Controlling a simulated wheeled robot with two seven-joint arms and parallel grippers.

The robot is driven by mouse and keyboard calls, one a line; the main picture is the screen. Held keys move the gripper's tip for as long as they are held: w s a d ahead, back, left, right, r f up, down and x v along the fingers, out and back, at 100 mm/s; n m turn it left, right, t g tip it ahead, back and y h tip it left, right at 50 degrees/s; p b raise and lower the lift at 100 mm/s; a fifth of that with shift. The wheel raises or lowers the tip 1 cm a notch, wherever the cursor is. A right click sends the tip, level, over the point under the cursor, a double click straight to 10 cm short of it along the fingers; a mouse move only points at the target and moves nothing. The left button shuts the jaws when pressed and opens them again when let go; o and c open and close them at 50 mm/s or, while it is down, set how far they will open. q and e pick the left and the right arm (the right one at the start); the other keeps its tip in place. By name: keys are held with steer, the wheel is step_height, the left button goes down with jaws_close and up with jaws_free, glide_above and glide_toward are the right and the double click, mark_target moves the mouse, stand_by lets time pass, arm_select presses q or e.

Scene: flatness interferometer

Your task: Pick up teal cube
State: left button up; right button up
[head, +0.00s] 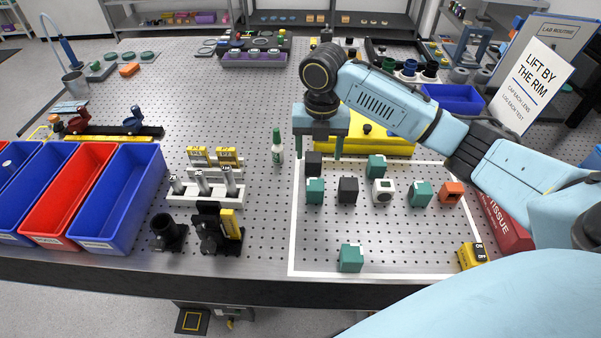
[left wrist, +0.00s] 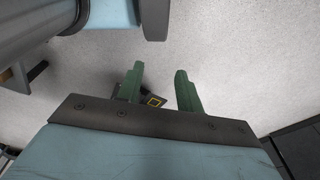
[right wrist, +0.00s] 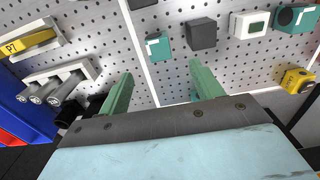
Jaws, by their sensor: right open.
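My right gripper (head: 319,152) is open and empty, pointing down above the back left corner of the area. In the right wrist view its fingers (right wrist: 160,85) are spread. My left gripper (left wrist: 160,72) is open and empty over the floor.
A yellow switch block (head: 472,256) is at front right.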

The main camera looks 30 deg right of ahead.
glide_above(315, 184)
steer(key=f, duration=0.6)
steer(key=shift+s+d+f, duration=0.25)
steer(key=shift+s, duration=0.15)
steer(key=f, duration=0.3)
steer(key=shift+w+a+f, duration=0.1)
steer(key=shift+w+a, duration=0.05)
steer(key=shift+a, duration=0.05)
steer(key=shift+w+f, duration=0.2)
steer(key=shift+f, duration=1.3)
arm_select(q)
steer(key=shift+g, duration=0.3)
steer(key=s, duration=0.4)
steer(key=shift+s+a, duration=0.1)
arm_select(e)
steer(key=c, duration=1.2)
